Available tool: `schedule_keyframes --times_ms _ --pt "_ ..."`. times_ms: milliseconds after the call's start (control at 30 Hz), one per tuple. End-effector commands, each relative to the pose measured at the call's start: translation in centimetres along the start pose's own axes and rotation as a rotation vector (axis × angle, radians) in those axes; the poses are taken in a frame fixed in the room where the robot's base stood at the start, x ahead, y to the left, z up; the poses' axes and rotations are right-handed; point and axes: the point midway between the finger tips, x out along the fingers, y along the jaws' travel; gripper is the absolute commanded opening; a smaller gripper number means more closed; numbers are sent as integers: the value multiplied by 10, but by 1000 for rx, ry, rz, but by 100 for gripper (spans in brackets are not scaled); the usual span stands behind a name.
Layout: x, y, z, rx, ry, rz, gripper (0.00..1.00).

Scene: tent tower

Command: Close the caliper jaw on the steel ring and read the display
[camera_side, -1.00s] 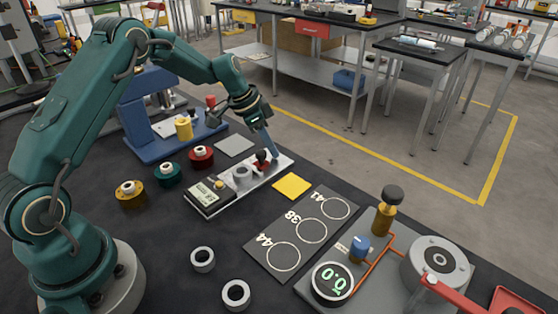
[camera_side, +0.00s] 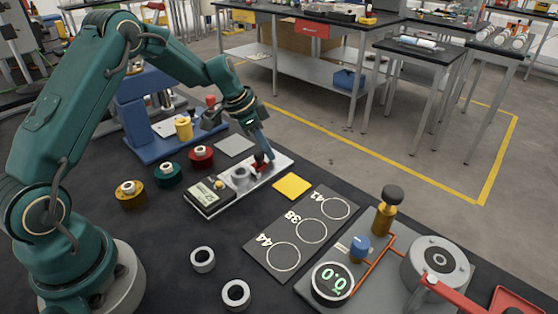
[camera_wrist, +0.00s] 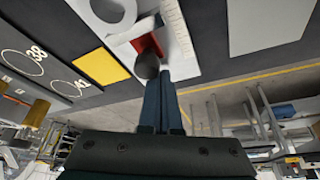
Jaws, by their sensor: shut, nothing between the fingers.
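The caliper (camera_side: 226,197) lies on the bench with its small display (camera_side: 203,194) at the left end; I cannot read the digits. The steel ring (camera_side: 241,174) sits on the caliper bed, and the wrist view shows part of it (camera_wrist: 112,10). The red caliper jaw (camera_side: 257,168) with a dark round knob (camera_wrist: 147,66) stands on the right of the ring, close to it. My gripper (camera_side: 270,160) is shut and empty, pointing down on the far side of the knob. In the wrist view its fingertips (camera_wrist: 161,76) are right beside the knob, seemingly touching it.
A yellow pad (camera_side: 292,186) and a grey pad (camera_side: 235,146) lie on either side of the caliper. A dark board with marked circles (camera_side: 270,237) lies in front. Two loose rings (camera_side: 203,259) rest nearby. A blue press (camera_side: 139,130) stands behind.

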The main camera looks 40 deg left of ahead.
Motion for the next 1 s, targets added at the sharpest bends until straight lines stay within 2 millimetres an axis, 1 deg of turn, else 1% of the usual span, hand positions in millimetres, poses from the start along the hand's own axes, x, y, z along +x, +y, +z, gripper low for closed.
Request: schedule_keyframes --times_ms 533,867,900,933,967,1000 --pt "-2 4 8 -1 -3 0 0" --pt "-2 4 8 0 -4 1 0" --pt "-2 4 8 0 -4 1 8" --pt "-2 4 8 0 -4 1 19" --pt "-2 5 8 0 -4 2 31" --pt "-2 5 8 0 -4 2 46"
